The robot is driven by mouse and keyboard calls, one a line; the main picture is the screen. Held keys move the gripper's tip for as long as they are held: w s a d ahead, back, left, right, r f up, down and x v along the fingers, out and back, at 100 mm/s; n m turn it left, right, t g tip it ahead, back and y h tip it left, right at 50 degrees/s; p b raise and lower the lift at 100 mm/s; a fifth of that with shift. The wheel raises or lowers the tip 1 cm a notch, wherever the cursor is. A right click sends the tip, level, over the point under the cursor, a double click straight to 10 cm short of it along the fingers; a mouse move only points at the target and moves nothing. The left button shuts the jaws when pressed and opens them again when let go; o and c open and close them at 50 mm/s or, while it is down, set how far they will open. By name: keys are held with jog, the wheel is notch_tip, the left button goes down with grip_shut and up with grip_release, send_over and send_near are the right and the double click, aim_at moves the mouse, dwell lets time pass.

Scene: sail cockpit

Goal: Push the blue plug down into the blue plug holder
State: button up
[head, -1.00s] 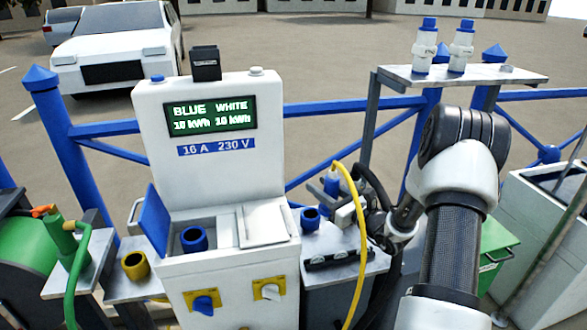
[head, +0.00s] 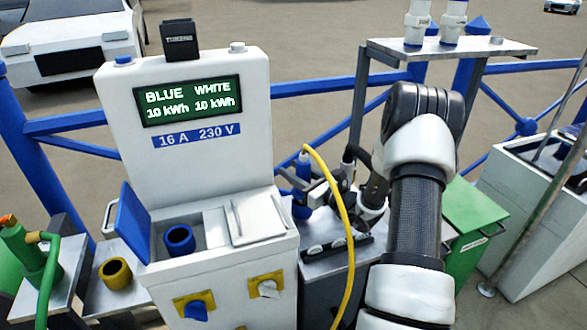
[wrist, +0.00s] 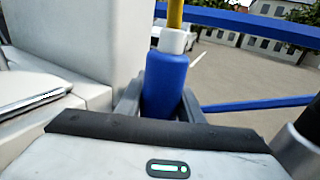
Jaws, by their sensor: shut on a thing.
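The blue plug (head: 302,166) is upright in the head view, with a yellow cable rising from its top. My gripper (head: 304,186) is shut on it. In the wrist view the blue plug (wrist: 166,82) stands between the two fingers of my gripper (wrist: 162,105), with a white collar above it. The blue plug holder (head: 301,210) is a short blue cup on the grey side shelf, directly below the plug in the head view. My fingers partly cover it. I cannot tell whether the plug's lower end is inside the cup. The wrist view hides the holder.
The white power pedestal (head: 185,120) stands just left, with a blue socket (head: 179,240) under a raised blue lid (head: 133,222). A yellow cup (head: 115,273) is further left. The yellow cable (head: 345,215) loops down in front of the shelf. A raised shelf (head: 480,47) stands behind.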

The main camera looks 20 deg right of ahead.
jog(key=shift+f+b, duration=0.45)
jog(key=shift+f, duration=0.6)
jog(key=shift+f+b, duration=0.55)
jog(key=shift+b, duration=0.05)
dwell(0.8)
jog(key=o, duration=1)
jog(key=shift+c, duration=0.2)
jog(key=p+v, duration=0.1)
jog(key=v, duration=1)
jog(key=shift+a, duration=0.1)
